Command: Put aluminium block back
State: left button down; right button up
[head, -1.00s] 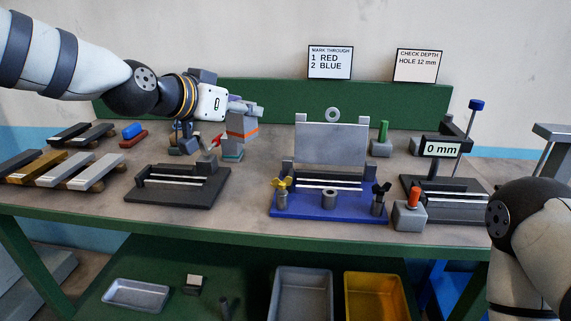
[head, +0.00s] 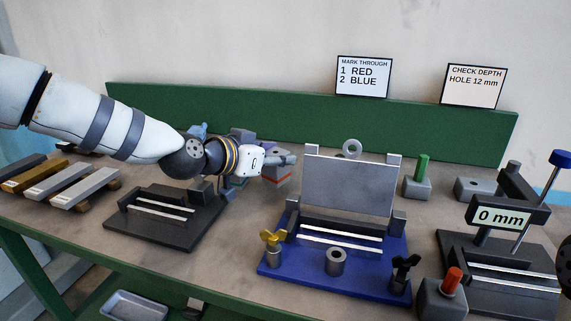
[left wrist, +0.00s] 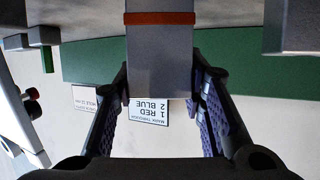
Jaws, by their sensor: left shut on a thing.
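My left gripper (head: 287,160) is shut on a grey block with an orange band (head: 275,175). It is in the middle of the bench, left of the upright plate on the blue fixture. In the left wrist view the grey block (left wrist: 159,60) lies between the two fingers, its orange band crossing its upper part. In the head view the gripper hides part of the block, and I cannot tell whether the block touches the bench.
A black fixture (head: 163,222) stands front left and a blue fixture (head: 285,265) holds a grey plate (head: 347,187). Pale and gold bars (head: 37,177) lie at left. A depth gauge reading 0 mm (head: 498,216) stands at right. A green backboard (head: 300,120) closes the rear.

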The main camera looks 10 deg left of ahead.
aim_at(270, 170)
pick_arm(q)
jog(key=f, duration=0.4)
jog(key=shift+w+d+f, duration=0.1)
jog(key=shift+w+f, duration=0.15)
jog(key=shift+w, duration=0.1)
jog(key=shift+s+r, duration=0.8)
jog(key=shift+r, duration=0.1)
jog(key=shift+w+f, duration=0.3)
jog(key=shift+w, duration=0.05)
jog(key=c, duration=1.1)
grip_release()
jog(key=shift+o, duration=0.3)
jog(key=shift+s+r, duration=0.1)
pick_arm(e)
jog(key=s, duration=0.1)
jog(key=s+f, duration=0.1)
jog(key=shift+s+d+f+g, duration=0.1)
jog(key=shift+s+f+g, duration=0.15)
jog(key=shift+s+g, duration=0.05)
pick_arm(q)
jog(key=shift+r, duration=0.1)
